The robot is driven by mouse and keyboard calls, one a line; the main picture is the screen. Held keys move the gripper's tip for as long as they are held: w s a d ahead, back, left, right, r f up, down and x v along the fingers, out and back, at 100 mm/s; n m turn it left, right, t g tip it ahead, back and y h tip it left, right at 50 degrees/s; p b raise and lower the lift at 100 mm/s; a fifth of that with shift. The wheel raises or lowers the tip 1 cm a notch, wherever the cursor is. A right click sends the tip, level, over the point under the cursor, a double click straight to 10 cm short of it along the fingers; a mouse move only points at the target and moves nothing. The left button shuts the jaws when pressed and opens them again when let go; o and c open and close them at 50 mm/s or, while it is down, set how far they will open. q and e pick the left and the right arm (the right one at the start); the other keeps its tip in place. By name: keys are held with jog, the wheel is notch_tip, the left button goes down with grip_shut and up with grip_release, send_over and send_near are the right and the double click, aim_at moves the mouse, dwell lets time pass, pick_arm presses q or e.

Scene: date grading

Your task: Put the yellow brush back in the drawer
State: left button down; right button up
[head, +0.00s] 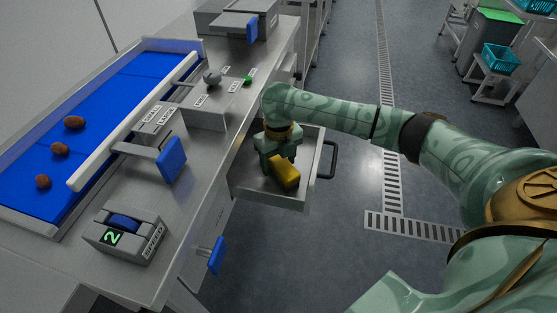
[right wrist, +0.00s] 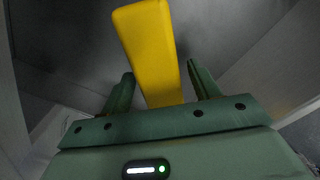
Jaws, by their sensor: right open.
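The yellow brush (head: 284,172) lies inside the open drawer (head: 240,185), below and beside my right gripper. My right gripper (head: 278,166) reaches down into the drawer, with its arm coming in from the right. In the right wrist view, the brush (right wrist: 150,50) extends between and beyond the two fingers (right wrist: 158,88). The fingers stand apart, with gaps on both sides of the brush. The brush's near end is hidden behind the gripper body. Whether the brush rests fully on the drawer floor is hard to tell. My left gripper is not in view.
The drawer's dark handle (head: 328,160) faces the aisle. On the counter are a blue conveyor (head: 110,100) with brown dates (head: 74,122), a speed box (head: 125,236) showing 2, and a blue paddle (head: 171,158). Another blue handle (head: 216,256) sticks out below. Floor beyond the drawer is clear.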

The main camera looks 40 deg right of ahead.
aim_at(279, 159)
jog(key=shift+r, duration=0.1)
pick_arm(q)
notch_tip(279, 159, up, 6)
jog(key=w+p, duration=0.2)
jog(key=p, duration=0.4)
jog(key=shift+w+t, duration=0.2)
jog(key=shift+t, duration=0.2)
pick_arm(e)
notch_tip(279, 159, up, 12)
